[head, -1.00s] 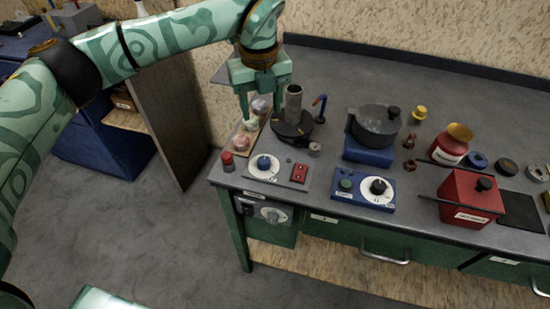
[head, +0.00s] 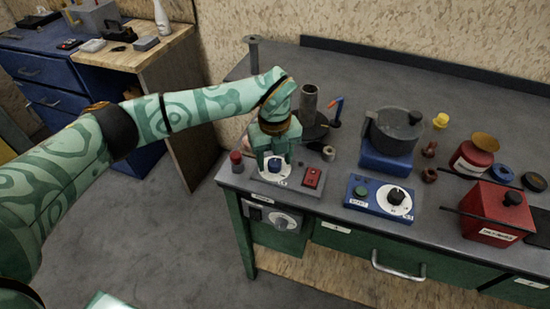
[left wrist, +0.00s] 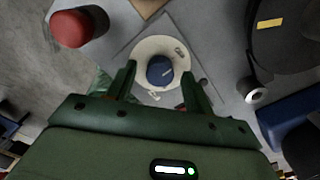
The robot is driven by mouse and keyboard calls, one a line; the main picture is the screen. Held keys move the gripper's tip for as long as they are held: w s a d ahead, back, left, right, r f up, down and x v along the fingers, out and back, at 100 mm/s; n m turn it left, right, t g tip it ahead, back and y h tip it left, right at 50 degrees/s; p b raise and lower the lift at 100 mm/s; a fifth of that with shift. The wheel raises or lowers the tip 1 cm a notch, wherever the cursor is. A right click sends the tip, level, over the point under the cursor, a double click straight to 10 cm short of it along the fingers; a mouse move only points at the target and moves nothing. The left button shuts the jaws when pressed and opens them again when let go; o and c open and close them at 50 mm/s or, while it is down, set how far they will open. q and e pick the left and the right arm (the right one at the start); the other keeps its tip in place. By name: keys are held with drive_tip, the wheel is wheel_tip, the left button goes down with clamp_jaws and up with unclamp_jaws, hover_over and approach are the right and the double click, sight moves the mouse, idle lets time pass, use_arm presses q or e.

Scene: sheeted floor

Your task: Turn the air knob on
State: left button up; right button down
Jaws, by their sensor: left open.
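A blue knob (head: 275,164) sits on a white round dial on a grey plate at the bench's left front. In the left wrist view the blue knob (left wrist: 160,69) lies between the fingertips, with clear space on both sides. My left gripper (head: 273,158) is open and points down over this knob; it also shows in the left wrist view (left wrist: 159,72). The fingers hide part of the dial in the head view. Another dial (head: 285,222) is on the bench's front panel. The labels are too small to tell which one is air. My right gripper is out of view.
A red-capped cylinder (head: 237,162) stands left of the plate, and a red switch (head: 312,177) is on its right. A blue control box (head: 378,197) with a black knob is farther right. A dark burner stand (head: 310,105) and a pot (head: 393,128) are behind.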

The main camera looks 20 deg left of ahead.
use_arm(q)
drive_tip(key=c, duration=1)
